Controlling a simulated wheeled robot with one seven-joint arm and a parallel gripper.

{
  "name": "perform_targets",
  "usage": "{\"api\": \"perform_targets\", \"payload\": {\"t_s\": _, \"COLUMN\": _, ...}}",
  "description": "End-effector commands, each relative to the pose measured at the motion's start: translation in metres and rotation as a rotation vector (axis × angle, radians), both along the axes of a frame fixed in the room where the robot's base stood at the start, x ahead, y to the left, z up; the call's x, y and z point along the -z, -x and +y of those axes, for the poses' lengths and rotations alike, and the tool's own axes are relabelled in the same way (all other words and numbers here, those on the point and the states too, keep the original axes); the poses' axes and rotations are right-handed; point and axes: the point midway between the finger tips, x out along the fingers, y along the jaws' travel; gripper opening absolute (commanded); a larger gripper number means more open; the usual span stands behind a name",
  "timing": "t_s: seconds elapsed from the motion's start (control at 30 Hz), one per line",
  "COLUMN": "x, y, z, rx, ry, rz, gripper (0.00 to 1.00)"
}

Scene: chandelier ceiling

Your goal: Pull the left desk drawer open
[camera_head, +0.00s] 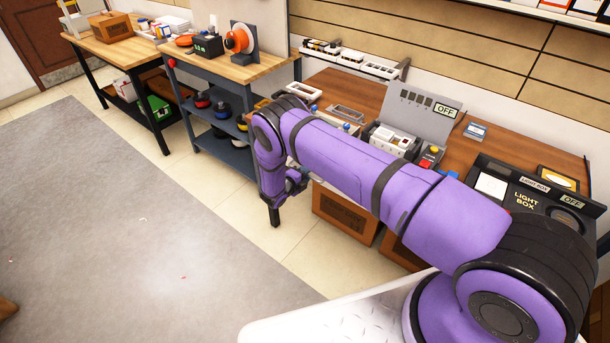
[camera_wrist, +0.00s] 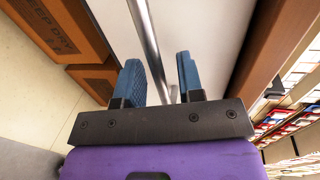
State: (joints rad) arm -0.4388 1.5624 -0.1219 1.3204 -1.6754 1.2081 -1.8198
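My gripper (camera_wrist: 160,80) is open, its two blue fingertips apart. A shiny metal bar handle (camera_wrist: 146,35) on a white front panel (camera_wrist: 200,35) runs down between the fingers. The bar appears to have a gap on both sides; contact is not clear. The panel lies under the desk's wooden edge (camera_wrist: 268,40) and looks like the drawer front. In the head view the desk (camera_head: 335,84) is behind my purple arm, and my arm hides the drawer front. My gripper is low at the desk's left front, its fingertips not clear there.
Wooden boxes (camera_head: 345,208) stand under the desk; they also show in the wrist view (camera_wrist: 55,28), one lettered "KEEP DRY". A grey switch panel (camera_head: 418,108) and a light box (camera_head: 530,200) sit on the desk.

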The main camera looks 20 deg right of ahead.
Motion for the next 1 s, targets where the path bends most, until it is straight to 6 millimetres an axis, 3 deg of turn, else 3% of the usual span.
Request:
{"api": "perform_targets", "payload": {"t_s": 0.27, "x": 0.0, "y": 0.0, "z": -0.001, "rx": 0.0, "ry": 0.0, "rz": 0.0, "gripper": 0.33}}
{"api": "perform_targets", "payload": {"t_s": 0.4, "x": 0.0, "y": 0.0, "z": 0.0, "rx": 0.0, "ry": -0.001, "rz": 0.001, "gripper": 0.0}}
{"api": "perform_targets", "payload": {"t_s": 0.77, "x": 0.0, "y": 0.003, "z": 0.006, "rx": -0.003, "ry": -0.001, "rz": 0.001, "gripper": 0.0}}
{"api": "perform_targets", "payload": {"t_s": 1.0, "x": 0.0, "y": 0.024, "z": 0.035, "rx": -0.006, "ry": -0.001, "rz": 0.002, "gripper": 0.0}}
